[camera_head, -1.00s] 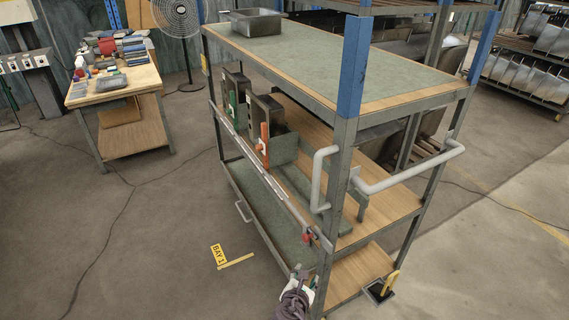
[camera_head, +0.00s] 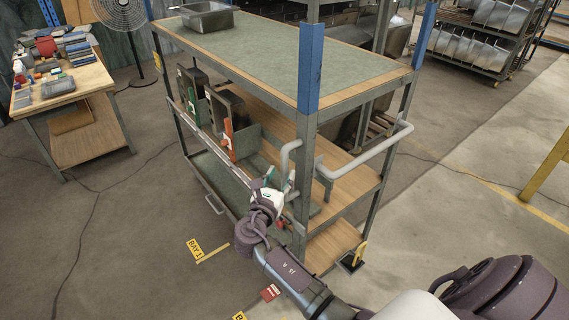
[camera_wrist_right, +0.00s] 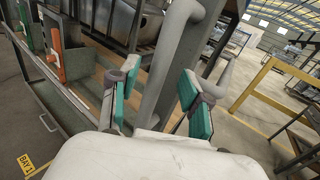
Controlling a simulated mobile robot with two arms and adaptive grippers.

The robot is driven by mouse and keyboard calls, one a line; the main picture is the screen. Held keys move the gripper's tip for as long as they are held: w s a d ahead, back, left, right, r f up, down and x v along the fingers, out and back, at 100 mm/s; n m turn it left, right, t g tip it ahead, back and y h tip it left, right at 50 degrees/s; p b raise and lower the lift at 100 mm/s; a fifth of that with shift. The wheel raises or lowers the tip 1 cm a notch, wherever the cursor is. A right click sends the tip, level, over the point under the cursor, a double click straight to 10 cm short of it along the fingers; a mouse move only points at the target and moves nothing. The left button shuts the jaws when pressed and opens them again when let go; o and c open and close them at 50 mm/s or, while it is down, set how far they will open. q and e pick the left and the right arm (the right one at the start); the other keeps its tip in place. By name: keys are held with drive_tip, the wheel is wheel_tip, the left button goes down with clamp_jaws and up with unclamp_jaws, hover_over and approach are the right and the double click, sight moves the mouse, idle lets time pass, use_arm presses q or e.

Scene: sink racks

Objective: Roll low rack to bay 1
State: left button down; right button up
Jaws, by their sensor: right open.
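The low rack (camera_head: 285,55) has a green top, wooden shelves and blue-capped posts. Its upright grey handle (camera_head: 286,168) is at the near post. My right gripper (camera_head: 279,184) is at this handle. In the right wrist view my right gripper (camera_wrist_right: 160,98) is open, with its green pads on either side of the grey handle bar (camera_wrist_right: 175,60); whether they touch it I cannot tell. A yellow BAY 1 sign (camera_head: 195,249) lies on the floor left of the rack, and also shows in the wrist view (camera_wrist_right: 27,164). My left gripper is out of view.
A metal tub (camera_head: 207,18) stands on the rack's top. A yellow foot pedal (camera_head: 358,252) is at its near right corner. A worktable with tools (camera_head: 62,78) stands at the left. A yellow rail (camera_head: 547,165) is at the right. Floor left of the rack is open.

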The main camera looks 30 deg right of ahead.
sight(284, 170)
drive_tip(key=shift+p+x, duration=0.3)
drive_tip(key=shift+x, duration=1.65)
clamp_jaws()
drive_tip(key=shift+f, duration=0.1)
